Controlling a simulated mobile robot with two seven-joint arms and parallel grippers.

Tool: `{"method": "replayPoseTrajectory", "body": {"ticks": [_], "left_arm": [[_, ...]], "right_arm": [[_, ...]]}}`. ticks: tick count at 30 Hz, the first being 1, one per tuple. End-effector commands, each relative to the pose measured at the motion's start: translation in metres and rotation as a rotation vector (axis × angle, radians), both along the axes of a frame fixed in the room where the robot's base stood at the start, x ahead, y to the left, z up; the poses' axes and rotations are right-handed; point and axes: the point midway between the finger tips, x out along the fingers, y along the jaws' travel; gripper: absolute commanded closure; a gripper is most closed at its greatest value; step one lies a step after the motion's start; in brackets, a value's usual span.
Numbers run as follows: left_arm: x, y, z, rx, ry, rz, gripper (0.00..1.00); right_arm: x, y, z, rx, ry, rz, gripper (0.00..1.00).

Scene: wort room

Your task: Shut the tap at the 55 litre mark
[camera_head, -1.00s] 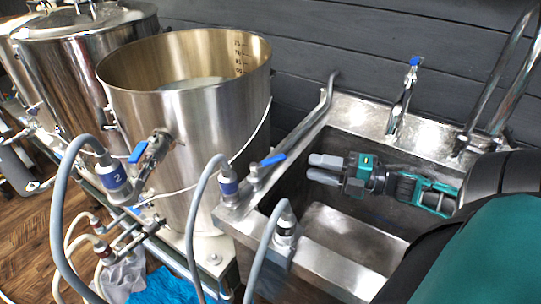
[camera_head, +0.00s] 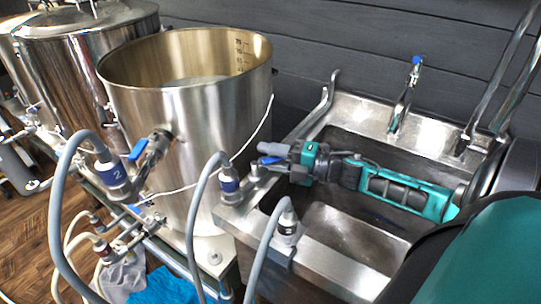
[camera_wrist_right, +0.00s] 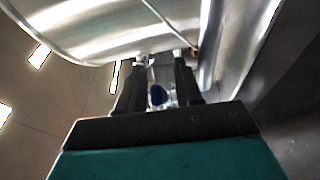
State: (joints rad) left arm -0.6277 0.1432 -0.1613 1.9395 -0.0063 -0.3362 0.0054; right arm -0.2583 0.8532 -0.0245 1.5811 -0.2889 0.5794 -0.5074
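An open steel kettle (camera_head: 190,120) stands left of the sink. Liquid (camera_head: 195,82) shows low inside it, and dark marks (camera_head: 240,52) run down its inner wall; I cannot read their numbers. A tap with a blue lever (camera_head: 270,160) sits at the sink's left edge, beside a hose. My right gripper (camera_head: 268,151) is at this lever and partly covers it. In the right wrist view its fingers (camera_wrist_right: 157,88) stand apart, with a blue part (camera_wrist_right: 157,95) showing between them. I cannot tell whether they touch it. My left gripper is not in view.
The steel sink (camera_head: 330,258) lies under my right arm. A blue-handled faucet (camera_head: 403,95) stands at its back. Another blue lever (camera_head: 138,150) is on the kettle's side valve. Grey hoses (camera_head: 60,210) loop in front, and a lidded kettle (camera_head: 75,60) stands at the left.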

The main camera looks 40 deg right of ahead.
Motion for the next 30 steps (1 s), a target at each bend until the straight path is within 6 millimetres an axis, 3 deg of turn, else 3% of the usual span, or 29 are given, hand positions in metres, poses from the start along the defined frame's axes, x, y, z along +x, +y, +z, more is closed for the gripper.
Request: {"method": "replayPoseTrajectory", "body": {"ticks": [5,16,30], "left_arm": [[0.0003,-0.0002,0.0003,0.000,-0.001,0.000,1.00],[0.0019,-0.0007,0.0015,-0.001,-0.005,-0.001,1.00],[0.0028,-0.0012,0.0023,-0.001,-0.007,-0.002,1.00]], "right_arm": [[-0.0001,-0.0001,-0.0001,0.000,0.000,0.000,0.66],[-0.0003,-0.0002,-0.0001,0.000,0.000,0.000,1.00],[-0.0003,0.0001,-0.0001,0.001,0.001,0.000,1.00]]}}
